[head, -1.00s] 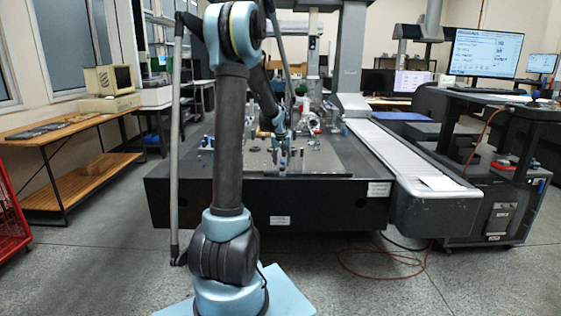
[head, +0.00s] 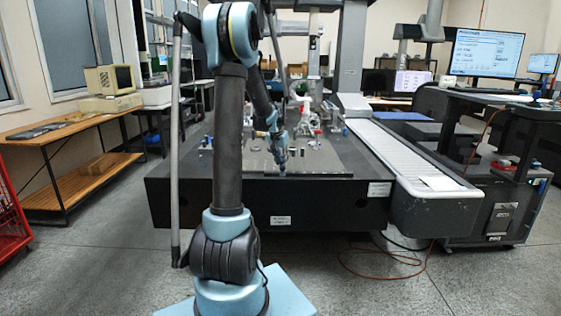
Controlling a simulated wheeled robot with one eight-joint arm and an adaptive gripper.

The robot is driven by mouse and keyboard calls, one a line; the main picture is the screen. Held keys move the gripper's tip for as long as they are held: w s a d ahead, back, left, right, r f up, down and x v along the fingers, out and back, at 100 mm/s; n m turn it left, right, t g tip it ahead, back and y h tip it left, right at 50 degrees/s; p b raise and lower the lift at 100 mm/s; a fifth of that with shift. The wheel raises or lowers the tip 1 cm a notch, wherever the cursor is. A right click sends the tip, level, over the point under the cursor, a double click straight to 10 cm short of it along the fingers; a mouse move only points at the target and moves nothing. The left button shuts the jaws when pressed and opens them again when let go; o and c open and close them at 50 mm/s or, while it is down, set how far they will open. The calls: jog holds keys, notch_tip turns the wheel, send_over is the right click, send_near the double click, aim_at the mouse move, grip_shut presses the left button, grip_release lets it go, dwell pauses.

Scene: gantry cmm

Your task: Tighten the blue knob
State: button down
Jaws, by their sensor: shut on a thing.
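My gripper (head: 282,164) is small in the head view, pointing down at the front part of the dark granite table (head: 330,165) of the measuring machine. It is shut at the spot where a small upright blue item, which I take for the blue knob, stood a second ago. The knob is now almost wholly hidden by the fingers. I cannot make out the knob's seat or how far it is turned.
Several small parts and fixtures stand on the table behind and left of my gripper. A white-and-red device (head: 309,124) stands farther back. A grey ribbed guideway (head: 405,155) runs along the right side. The front right of the tabletop is clear.

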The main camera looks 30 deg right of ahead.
jog(key=shift+m, duration=0.4)
jog(key=c, duration=1.4)
grip_release()
jog(key=v, duration=1.2)
jog(key=shift+w+a, duration=0.15)
jog(key=shift+w, duration=0.05)
jog(key=shift+f, duration=0.1)
